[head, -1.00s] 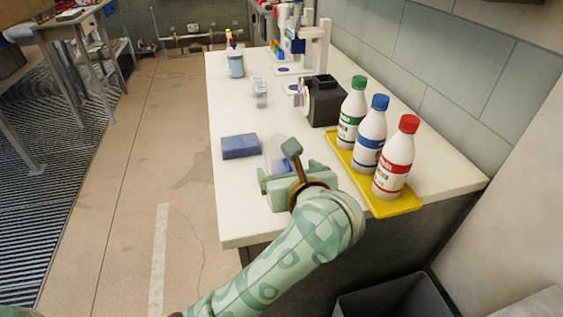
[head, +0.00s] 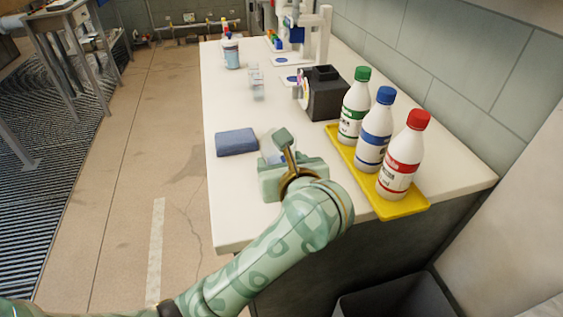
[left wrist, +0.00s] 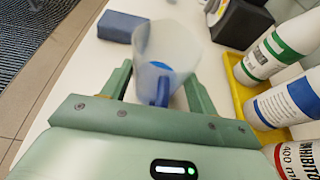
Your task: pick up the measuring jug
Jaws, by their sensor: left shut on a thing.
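The measuring jug (left wrist: 165,48) is a translucent, pale cup with a blue handle and a blue patch, seen close up in the left wrist view. Its handle (left wrist: 162,92) points toward my wrist. My left gripper (left wrist: 160,78) is shut on the jug, one green finger on each side of it. In the head view, the jug (head: 267,148) is mostly hidden behind my left gripper (head: 280,160), over the near part of the white bench. I cannot tell whether the jug's base touches the bench. My right gripper is not in view.
A blue block (head: 237,142) lies just left of the jug. A yellow tray (head: 398,208) with green-, blue- and red-capped bottles stands close on the right. A black box (head: 325,95) and a small clear container (head: 257,85) stand farther back. The bench's (head: 228,215) near-left corner is bare.

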